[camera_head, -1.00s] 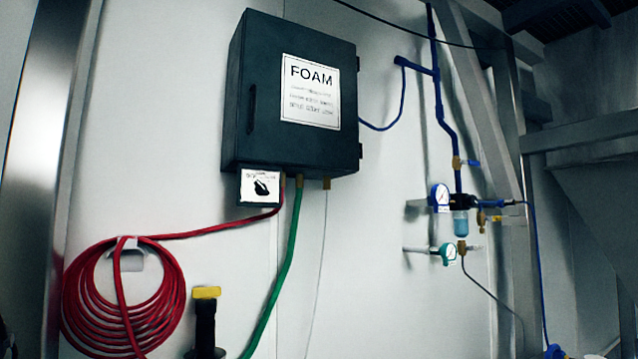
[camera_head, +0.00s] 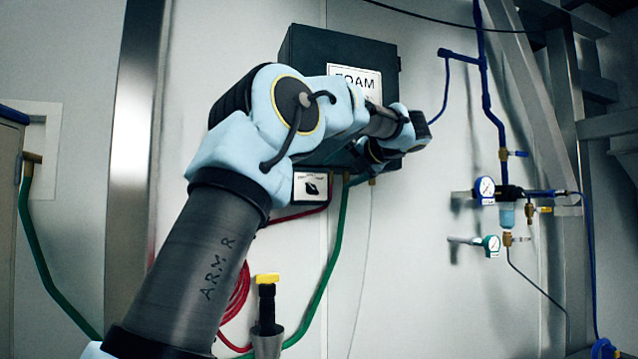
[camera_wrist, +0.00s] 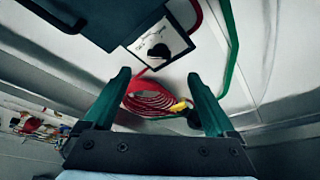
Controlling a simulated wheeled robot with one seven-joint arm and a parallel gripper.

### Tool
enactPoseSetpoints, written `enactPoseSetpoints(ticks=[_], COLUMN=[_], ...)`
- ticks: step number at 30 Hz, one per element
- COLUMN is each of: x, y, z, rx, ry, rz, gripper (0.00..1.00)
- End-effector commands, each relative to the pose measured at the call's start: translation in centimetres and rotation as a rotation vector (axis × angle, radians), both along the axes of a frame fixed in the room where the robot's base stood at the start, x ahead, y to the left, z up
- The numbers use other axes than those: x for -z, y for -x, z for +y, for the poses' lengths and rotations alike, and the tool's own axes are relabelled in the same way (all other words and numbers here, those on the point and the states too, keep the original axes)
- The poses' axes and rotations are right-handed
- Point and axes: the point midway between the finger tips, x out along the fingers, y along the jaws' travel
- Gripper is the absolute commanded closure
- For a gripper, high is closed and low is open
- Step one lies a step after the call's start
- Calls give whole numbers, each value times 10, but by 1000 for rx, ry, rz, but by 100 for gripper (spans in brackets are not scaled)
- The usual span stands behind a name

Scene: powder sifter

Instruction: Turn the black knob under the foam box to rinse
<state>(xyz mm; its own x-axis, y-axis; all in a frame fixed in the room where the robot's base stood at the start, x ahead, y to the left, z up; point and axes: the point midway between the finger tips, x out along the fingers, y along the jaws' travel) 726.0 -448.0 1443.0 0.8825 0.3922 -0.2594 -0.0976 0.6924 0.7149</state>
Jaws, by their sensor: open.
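The dark foam box (camera_head: 304,48) hangs on the wall, partly hidden behind my arm in the head view. Below its left corner is a small white panel (camera_head: 301,197) with the black knob (camera_head: 312,188). In the wrist view the knob (camera_wrist: 160,51) shows on its white plate (camera_wrist: 146,43), its pointer towards the lower right. My gripper (camera_wrist: 158,78) is open and empty. In that picture the knob lies above the gap between its fingertips, apart from them. In the head view my arm reaches up in front of the box, and the fingertips are not clear there.
A red hose (camera_wrist: 152,98) and a green hose (camera_head: 335,235) run down from beneath the box. A black nozzle with a yellow top (camera_head: 267,290) stands below the panel. Gauges and blue pipes (camera_head: 490,120) are on the wall to the right.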

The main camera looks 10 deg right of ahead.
Motion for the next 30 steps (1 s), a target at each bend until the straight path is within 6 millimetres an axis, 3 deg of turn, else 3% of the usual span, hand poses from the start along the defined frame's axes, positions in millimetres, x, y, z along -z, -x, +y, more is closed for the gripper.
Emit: enactPoseSetpoints(ticks=[5,18,30], x=[4,24,30], y=[-14,-80,-92], z=[7,37,42], rx=[-13,-10,-8], ry=[15,13,12], rz=[11,9,7], gripper=[9,9,9])
